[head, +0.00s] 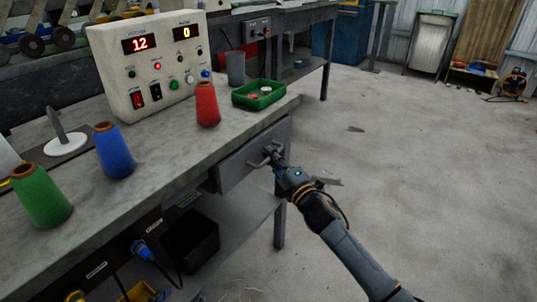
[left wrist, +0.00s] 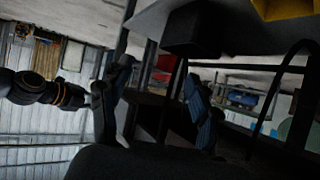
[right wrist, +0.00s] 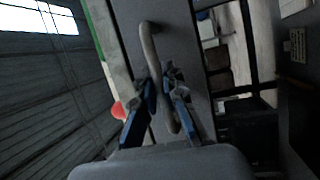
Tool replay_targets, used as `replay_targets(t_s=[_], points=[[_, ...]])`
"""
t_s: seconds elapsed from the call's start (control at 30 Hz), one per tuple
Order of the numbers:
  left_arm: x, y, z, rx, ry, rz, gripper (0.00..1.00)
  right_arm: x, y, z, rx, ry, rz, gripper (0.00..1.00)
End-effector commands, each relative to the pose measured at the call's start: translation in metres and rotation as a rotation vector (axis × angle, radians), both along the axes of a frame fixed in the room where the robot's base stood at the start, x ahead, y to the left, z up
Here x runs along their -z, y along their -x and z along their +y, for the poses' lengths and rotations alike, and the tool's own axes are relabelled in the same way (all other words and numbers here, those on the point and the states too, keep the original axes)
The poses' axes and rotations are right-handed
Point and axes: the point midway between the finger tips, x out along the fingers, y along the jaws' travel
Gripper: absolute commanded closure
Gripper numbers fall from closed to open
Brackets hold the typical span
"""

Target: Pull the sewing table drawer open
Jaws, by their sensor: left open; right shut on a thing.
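The grey drawer front (head: 235,174) sits under the edge of the sewing table (head: 165,160), toward its right end. I can make out no clear gap around it. Its bar handle (head: 258,163) stands out from the front. My right gripper (head: 273,158) is at the handle, its fingers shut on it. In the right wrist view, the fingers (right wrist: 163,88) lie on both sides of the curved handle (right wrist: 149,45), against the drawer face (right wrist: 183,35). My left gripper (left wrist: 156,88) is open and empty in the left wrist view, away from the drawer; I cannot make it out in the head view.
On the tabletop are a green cone (head: 42,198), a blue cone (head: 113,152), a red cone (head: 207,104), a control box (head: 150,65), a grey cup (head: 235,68) and a green tray (head: 259,96). A dark bin (head: 192,242) is below.

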Motion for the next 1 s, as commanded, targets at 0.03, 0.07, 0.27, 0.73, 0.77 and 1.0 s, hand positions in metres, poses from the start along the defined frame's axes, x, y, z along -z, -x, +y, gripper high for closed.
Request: replay_targets(t_s=[0.03, 0.07, 0.27, 0.73, 0.77, 1.0], points=[[0.004, 0.007, 0.003, -0.004, -0.013, 0.050, 0.38, -0.001, 0.004, -0.004, 0.000, 0.002, 0.002, 1.00], [0.009, 0.013, 0.005, -0.007, -0.020, 0.087, 0.38, -0.001, 0.006, -0.007, 0.000, 0.004, 0.002, 1.00], [0.042, 0.066, 0.024, -0.029, -0.087, 0.394, 0.38, -0.001, 0.023, -0.029, 0.001, 0.004, 0.004, 1.00], [0.040, 0.126, 0.042, -0.051, -0.144, 0.675, 0.38, 0.000, 0.071, -0.091, 0.001, 0.005, 0.005, 1.00], [0.038, 0.126, 0.042, -0.051, -0.144, 0.675, 0.38, 0.000, 0.075, -0.095, 0.001, 0.005, 0.007, 1.00], [0.087, 0.113, 0.039, -0.046, -0.146, 0.702, 0.38, 0.001, 0.108, -0.137, 0.000, 0.003, 0.006, 1.00]])
